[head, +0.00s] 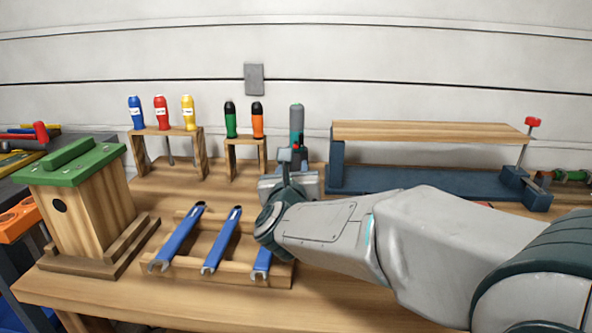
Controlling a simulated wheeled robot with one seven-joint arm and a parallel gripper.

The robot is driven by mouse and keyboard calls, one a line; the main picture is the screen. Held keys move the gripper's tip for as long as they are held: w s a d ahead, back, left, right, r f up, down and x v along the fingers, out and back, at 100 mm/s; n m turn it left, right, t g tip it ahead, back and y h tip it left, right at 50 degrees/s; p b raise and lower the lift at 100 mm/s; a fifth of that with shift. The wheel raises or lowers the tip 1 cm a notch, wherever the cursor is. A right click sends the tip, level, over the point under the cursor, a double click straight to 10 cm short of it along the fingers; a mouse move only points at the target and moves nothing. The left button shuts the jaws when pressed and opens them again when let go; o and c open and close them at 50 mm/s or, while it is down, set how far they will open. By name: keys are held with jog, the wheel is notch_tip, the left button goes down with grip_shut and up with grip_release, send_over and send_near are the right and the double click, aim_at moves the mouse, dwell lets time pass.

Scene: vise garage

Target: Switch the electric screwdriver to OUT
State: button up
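A grey and dark green upright tool (297,117), which looks like the electric screwdriver, stands at the back middle of the workbench. A small red spot shows on it low down. Its lower part is hidden behind my wrist, and I cannot read any switch marking. My arm reaches in from the right, and my gripper (290,184) is in front of the tool, near its base. The fingertips are hidden by my wrist, so I cannot tell whether they are open or touching the tool.
A wooden birdhouse (82,210) with a green roof stands left. Blue wrenches (222,240) lie on a wooden rack in front. Screwdrivers stand in wooden holders (168,131) behind. A blue vise (425,181) holding a board (430,131) is right of the tool.

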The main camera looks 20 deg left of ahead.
jog(key=f+m, duration=0.1)
jog(key=m, duration=0.1)
send_near(296, 146)
jog(key=shift+h, duration=0.3)
jog(key=x, duration=0.8)
jog(key=shift+a, duration=0.2)
